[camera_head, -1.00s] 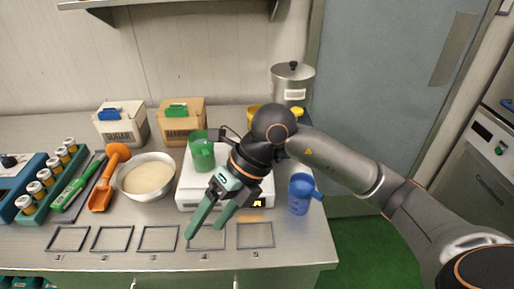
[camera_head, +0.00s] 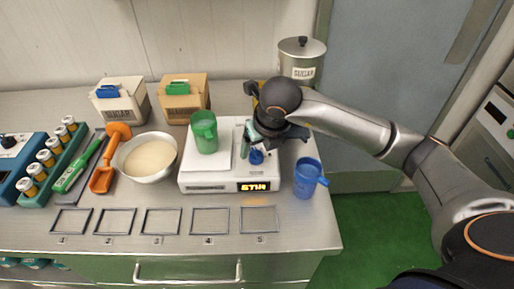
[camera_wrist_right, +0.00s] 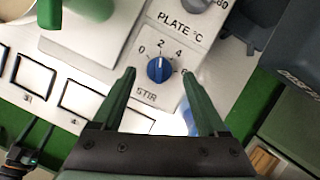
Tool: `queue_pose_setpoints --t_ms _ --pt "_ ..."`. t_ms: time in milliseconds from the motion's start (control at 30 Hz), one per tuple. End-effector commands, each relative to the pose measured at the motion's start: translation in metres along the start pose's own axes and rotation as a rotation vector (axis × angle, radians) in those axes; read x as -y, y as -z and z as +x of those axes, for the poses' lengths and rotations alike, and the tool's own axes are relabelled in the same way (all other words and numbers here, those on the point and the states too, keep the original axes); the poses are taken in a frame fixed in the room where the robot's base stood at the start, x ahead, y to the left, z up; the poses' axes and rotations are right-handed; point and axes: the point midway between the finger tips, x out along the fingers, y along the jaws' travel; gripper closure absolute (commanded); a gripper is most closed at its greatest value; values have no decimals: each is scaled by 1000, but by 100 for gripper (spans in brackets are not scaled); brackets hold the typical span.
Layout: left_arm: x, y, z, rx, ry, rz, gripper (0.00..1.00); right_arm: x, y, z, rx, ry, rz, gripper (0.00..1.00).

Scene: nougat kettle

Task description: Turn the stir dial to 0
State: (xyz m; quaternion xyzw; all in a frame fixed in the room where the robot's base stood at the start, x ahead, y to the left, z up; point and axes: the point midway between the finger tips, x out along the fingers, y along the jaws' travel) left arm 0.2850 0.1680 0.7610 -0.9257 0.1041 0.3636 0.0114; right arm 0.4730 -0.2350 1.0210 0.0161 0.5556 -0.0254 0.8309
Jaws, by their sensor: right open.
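The blue stir dial (camera_wrist_right: 158,69) sits on the white hotplate's panel, with numbers around it and STIR printed below. Its white mark points about at the 2. In the head view the dial (camera_head: 257,157) is at the right of the white hotplate (camera_head: 200,178). My right gripper (camera_wrist_right: 158,76) is open and empty, with one green finger on each side of the dial in the wrist view. I cannot tell whether the fingers touch it. In the head view this gripper (camera_head: 258,142) is over the panel and partly hides it.
A green jug (camera_head: 204,138) stands on the hotplate's left part. A blue jug (camera_head: 307,180) stands close on the right. The plate °C dial (camera_wrist_right: 200,4) is just above the stir dial. The lit display (camera_head: 254,187) is in front.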

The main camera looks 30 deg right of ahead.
Motion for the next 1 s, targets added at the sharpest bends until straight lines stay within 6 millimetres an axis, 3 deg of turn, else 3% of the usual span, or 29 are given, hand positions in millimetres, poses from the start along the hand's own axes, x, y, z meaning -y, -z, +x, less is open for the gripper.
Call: queue_pose_setpoints --t_ms 200,500,1000 --pt "0 2 -2 0 0 1 21 -1 0 20 -1 -2 -1 24" --pt "0 2 -2 0 0 2 21 -1 0 22 0 -2 -1 24" --pt "0 3 -2 -2 0 2 21 -1 0 22 1 -2 -1 79"
